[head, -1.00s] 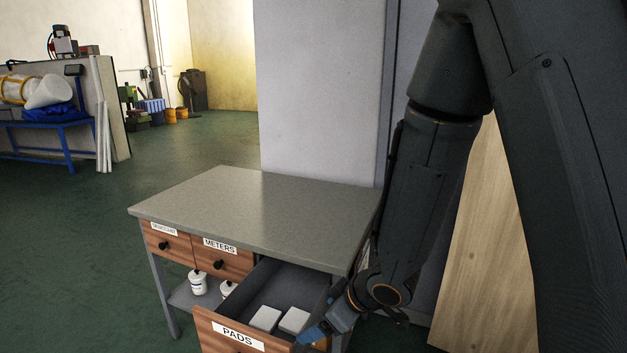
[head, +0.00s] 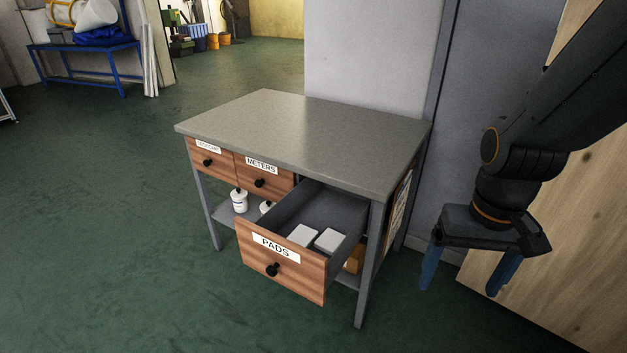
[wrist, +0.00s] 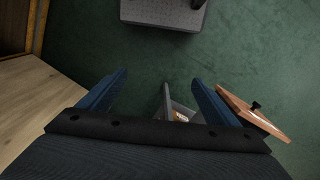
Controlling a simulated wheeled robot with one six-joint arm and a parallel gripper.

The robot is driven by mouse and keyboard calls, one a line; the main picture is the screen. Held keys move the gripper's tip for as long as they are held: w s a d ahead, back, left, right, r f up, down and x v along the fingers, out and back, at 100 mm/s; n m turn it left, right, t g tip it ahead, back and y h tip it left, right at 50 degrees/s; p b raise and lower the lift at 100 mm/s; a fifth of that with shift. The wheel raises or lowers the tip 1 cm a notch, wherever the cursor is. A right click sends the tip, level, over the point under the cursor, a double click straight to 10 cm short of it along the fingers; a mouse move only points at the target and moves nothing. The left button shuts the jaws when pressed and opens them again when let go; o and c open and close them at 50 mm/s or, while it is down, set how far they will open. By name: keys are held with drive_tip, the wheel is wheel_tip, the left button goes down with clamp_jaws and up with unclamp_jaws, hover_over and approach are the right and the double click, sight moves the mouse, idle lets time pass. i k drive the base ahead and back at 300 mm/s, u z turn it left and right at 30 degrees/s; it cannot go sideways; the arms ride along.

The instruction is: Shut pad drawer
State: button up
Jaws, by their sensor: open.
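The pad drawer (head: 281,262) is pulled well out of the grey-topped table. Its wooden front carries a "PADS" label and a black knob (head: 273,270). Two pale pads (head: 329,241) lie inside it. My gripper (head: 460,285) is open and empty, to the right of the table and apart from the drawer, with its blue fingers pointing down. In the wrist view, the drawer front (wrist: 252,113) shows to the right of the fingers, tilted in the picture, with its knob on the far side. Part of the drawer is hidden behind my gripper there.
The table (head: 300,137) has two other shut drawers, one labelled "METERS" (head: 262,177). White jars (head: 239,201) stand on its lower shelf. A wooden panel (head: 555,240) stands at the right behind my arm. The green floor in front is clear.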

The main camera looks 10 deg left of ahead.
sight(265, 246)
drive_tip(key=k, duration=0.5)
drive_tip(key=u, duration=1.05)
drive_tip(key=i, duration=0.7)
drive_tip(key=z, duration=0.5)
